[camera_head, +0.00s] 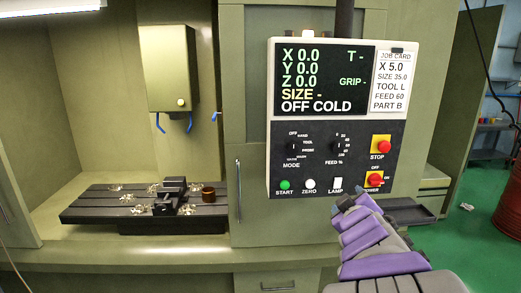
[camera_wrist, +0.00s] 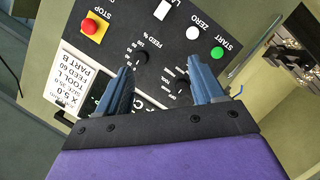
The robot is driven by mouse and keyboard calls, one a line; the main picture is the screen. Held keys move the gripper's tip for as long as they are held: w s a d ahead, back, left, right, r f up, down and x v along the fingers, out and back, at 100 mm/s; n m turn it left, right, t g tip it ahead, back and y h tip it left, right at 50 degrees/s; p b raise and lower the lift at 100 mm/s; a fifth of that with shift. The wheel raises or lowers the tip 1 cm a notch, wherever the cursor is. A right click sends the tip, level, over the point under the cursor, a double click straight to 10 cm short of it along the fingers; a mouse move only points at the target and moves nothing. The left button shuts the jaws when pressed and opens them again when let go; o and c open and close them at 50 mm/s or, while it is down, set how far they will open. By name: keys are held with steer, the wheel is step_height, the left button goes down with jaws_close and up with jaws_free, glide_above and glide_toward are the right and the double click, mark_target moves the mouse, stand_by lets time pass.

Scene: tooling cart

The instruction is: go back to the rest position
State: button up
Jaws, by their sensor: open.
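My gripper (camera_wrist: 158,88) is open and empty in the wrist view, its two blue-grey fingers spread in front of the control panel. In the head view my purple arm reaches up from the bottom right, and its end (camera_head: 348,200) is just below the panel's lower right part, near the POWER switch. The control panel (camera_head: 281,159) has a screen reading X, Y and Z 0.0 and OFF COLD. I cannot tell whether a finger touches the panel.
The machine table (camera_head: 90,208) at left carries a dark vise (camera_head: 172,190), a brown cylinder (camera_head: 208,193) and metal chips. A job card (camera_head: 397,80) is on the panel. A red barrel (camera_head: 505,200) stands at right on open green floor (camera_head: 462,235).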

steer(key=s+f+m+g, duration=0.6)
steer(key=s+f+g, duration=0.2)
steer(key=s+f, duration=0.7)
steer(key=s+a+f+g+y, duration=0.1)
steer(key=s+a+g, duration=0.3)
steer(key=s, duration=0.8)
steer(key=s+a+f+g+y, duration=0.2)
steer(key=s+a+f+g, duration=0.1)
steer(key=s, duration=0.9)
steer(key=a+g, duration=0.1)
steer(key=a, duration=0.1)
steer(key=shift+a+m+g+b, duration=0.3)
steer(key=shift+a+m, duration=0.05)
steer(key=shift+m, duration=0.05)
